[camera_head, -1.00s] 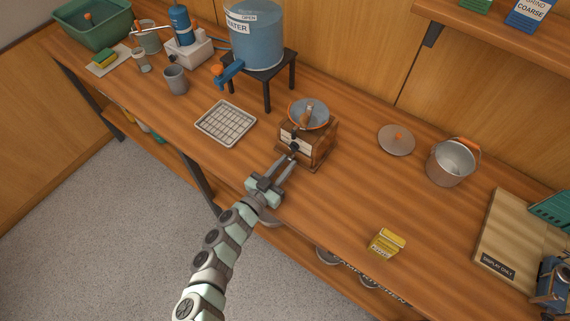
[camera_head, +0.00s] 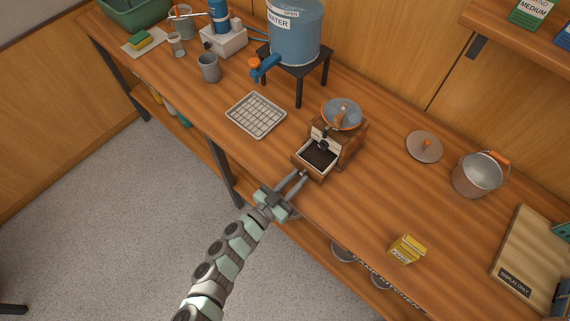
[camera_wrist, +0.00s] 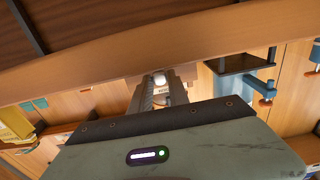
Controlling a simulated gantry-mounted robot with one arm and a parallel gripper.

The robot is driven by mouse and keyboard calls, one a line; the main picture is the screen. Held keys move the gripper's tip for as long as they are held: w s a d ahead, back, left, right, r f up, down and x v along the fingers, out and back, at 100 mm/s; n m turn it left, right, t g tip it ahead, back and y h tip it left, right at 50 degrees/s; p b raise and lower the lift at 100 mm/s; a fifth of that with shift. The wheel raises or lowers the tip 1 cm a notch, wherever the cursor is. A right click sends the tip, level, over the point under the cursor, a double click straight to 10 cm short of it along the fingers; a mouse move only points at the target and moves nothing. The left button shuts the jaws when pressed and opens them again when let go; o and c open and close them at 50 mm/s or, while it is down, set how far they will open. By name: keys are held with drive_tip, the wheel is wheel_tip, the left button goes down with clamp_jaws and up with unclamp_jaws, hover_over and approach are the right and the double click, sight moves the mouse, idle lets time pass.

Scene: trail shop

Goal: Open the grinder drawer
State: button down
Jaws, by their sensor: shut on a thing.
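The wooden coffee grinder (camera_head: 347,140) stands on the counter, with a blue-grey bowl top and a crank. Its drawer (camera_head: 299,160) is pulled out toward the front edge of the counter. The drawer is open at the top and shows dark brown grounds inside. My gripper (camera_head: 302,175) is at the drawer's front, with its fingers closed on the drawer knob. In the wrist view the fingers (camera_wrist: 158,93) reach to a small pale knob (camera_wrist: 158,79). The fingers hide part of the knob.
A wire-topped tray (camera_head: 256,115) lies left of the grinder, near a blue water tank (camera_head: 294,35) on a black stand. A round lid (camera_head: 425,147) and a metal pail (camera_head: 478,175) stand to the right. A yellow box (camera_head: 407,249) stands near the front edge.

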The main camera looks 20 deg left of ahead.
drive_tip(key=shift+w, duration=0.15)
drive_tip(key=c, duration=1.3)
unclamp_jaws()
drive_tip(key=v, duration=1)
drive_tip(key=shift+s, duration=0.35)
